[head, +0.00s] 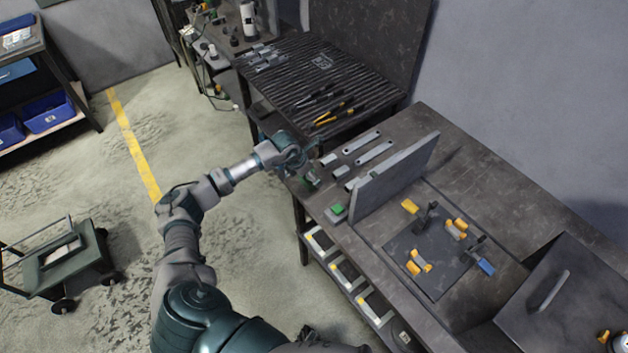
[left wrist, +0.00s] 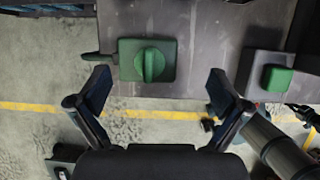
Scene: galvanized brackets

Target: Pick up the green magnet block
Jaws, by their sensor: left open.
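The green magnet block (left wrist: 147,62), a squarish green block with a round ridged knob on top and a dark handle-like piece at its left, lies on the grey bench top. In the left wrist view it sits just beyond and between the spread fingers of my left gripper (left wrist: 160,90), nearer the left finger. No contact shows, and the jaws are empty. In the head view my left gripper (head: 309,176) is over the bench's near left edge, largely covering the green block (head: 313,184). My right gripper is not in view.
A second green-topped grey block (left wrist: 277,78) is to the right; it also shows in the head view (head: 337,209) beside an upright grey panel (head: 394,178). Grey bars (head: 374,153) lie behind. A dark board (head: 432,262) with yellow parts is beyond the panel.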

